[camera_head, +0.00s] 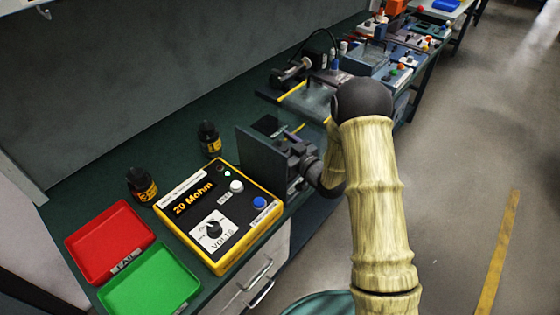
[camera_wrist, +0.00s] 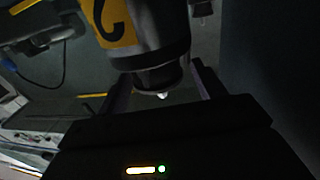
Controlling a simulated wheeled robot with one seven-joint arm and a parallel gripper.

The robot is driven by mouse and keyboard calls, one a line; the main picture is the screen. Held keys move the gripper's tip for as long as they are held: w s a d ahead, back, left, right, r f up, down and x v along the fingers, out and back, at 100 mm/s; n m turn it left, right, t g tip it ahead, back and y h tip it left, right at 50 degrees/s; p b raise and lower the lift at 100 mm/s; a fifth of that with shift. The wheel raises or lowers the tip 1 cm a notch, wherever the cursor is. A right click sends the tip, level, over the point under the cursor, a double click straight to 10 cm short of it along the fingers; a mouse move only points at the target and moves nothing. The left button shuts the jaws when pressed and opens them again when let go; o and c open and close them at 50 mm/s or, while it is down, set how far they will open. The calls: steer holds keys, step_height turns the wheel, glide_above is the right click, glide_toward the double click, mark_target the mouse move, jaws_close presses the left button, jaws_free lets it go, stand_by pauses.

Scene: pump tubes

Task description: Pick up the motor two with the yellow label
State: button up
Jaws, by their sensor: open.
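In the wrist view the motor two (camera_wrist: 145,35) is a large dark cylinder with a yellow label bearing a black "2". Its small pale shaft tip faces my gripper. My gripper (camera_wrist: 162,78) is open, with one finger on either side of the motor's near end; I see no clear contact. In the head view my gripper (camera_head: 298,163) is beside a dark upright panel (camera_head: 258,152), and its fingertips are not clear.
A yellow-edged voltmeter box (camera_head: 217,216) stands on the dark green bench. A red tray (camera_head: 109,243) and a green tray (camera_head: 150,285) lie at its left. Pump equipment (camera_head: 390,68) crowds the bench's far end. A wall runs behind the bench.

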steer(key=shift+c, duration=0.2)
jaws_close()
steer(key=shift+w+r, duration=0.1)
steer(key=shift+r, duration=0.1)
steer(key=shift+r, duration=0.1)
steer(key=shift+r, duration=0.25)
step_height(320, 180, up, 17)
steer(key=shift+r+b, duration=0.2)
steer(key=shift+b, duration=0.2)
stand_by(0.6)
